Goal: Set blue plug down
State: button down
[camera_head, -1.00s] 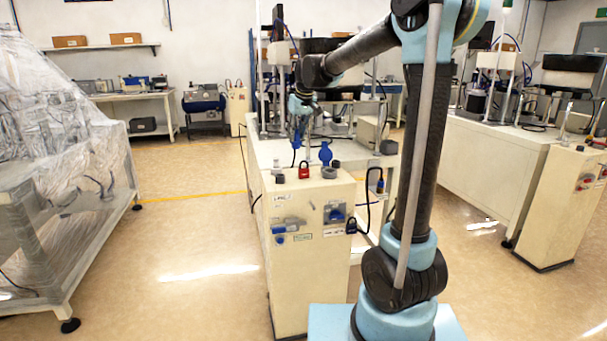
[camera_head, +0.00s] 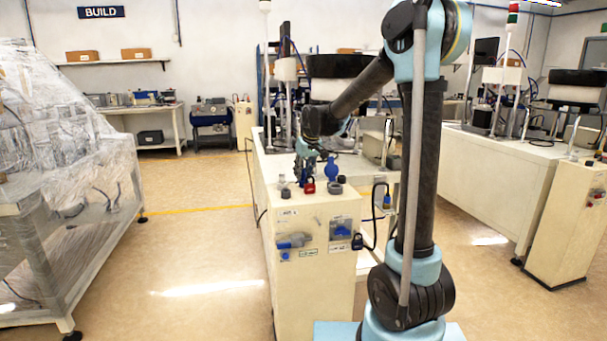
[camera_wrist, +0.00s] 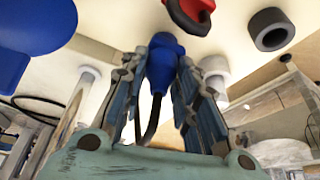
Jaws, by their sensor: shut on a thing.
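The blue plug (camera_wrist: 161,66) is between the two fingers of my gripper (camera_wrist: 165,80) in the wrist view. A dark cable runs from it back toward my palm. In the head view my gripper (camera_head: 307,163) is low over the back part of the cream cabinet's top (camera_head: 322,203), behind the red padlock. The plug is not clearly visible there. In the wrist view the plug's far end lies close to the cream surface; I cannot tell whether it touches.
The red padlock (camera_head: 309,187), an upright blue cap (camera_head: 332,172) and a grey ring (camera_head: 336,188) stand close by on the cabinet top. The ring also shows in the wrist view (camera_wrist: 271,29). Plugs and a dark padlock (camera_head: 357,241) sit on the cabinet front.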

jog(key=c, duration=1.2)
grip_release()
jog(key=shift+c, duration=0.2)
jog(key=v, duration=1.2)
jog(key=s+d+f+m+h, duration=0.1)
jog(key=s+d+f+m, duration=0.35)
jog(key=s+d, duration=1.1)
jog(key=s+d+f, duration=0.4)
jog(key=s+f, duration=0.4)
jog(key=s, duration=0.2)
jog(key=s+d+f+m+g+h, duration=0.1)
jog(key=s+d+f, duration=0.2)
jog(key=s+f, duration=0.6)
jog(key=shift+s+d+f+g, duration=0.3)
jog(key=shift+s+d, duration=0.1)
jog(key=shift+s, duration=0.6)
jog(key=shift+m, duration=0.25)
